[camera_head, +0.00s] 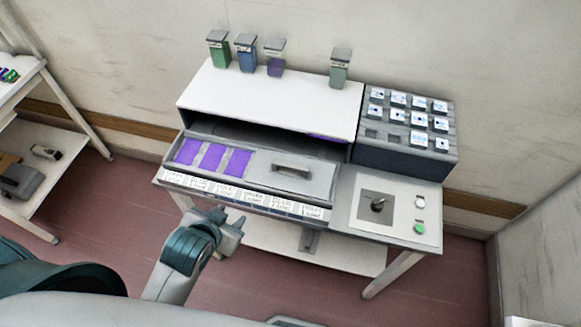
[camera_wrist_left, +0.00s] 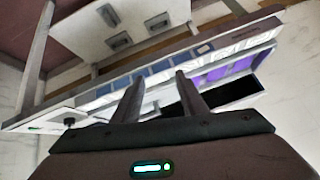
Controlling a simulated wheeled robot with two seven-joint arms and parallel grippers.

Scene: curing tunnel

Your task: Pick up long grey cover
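A long grey cover (camera_head: 318,180) with a raised dark handle (camera_head: 292,170) lies on the right part of the pulled-out tray at the front of the white machine. Purple panels (camera_head: 211,156) show on the tray's left part. My left gripper (camera_head: 229,226) is in front of the table's front edge, left of the handle and apart from the cover. In the left wrist view its two fingers (camera_wrist_left: 160,90) stand apart with nothing held. The purple panels (camera_wrist_left: 232,66) also show there. My right gripper is not seen.
A white-topped machine housing (camera_head: 270,98) stands behind the tray, with several coloured bins (camera_head: 220,52) above it. A grey rack of small labelled blocks (camera_head: 405,155) stands at right. A control panel (camera_head: 385,208) has a joystick and a green button. A lower shelf (camera_head: 320,248) is below.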

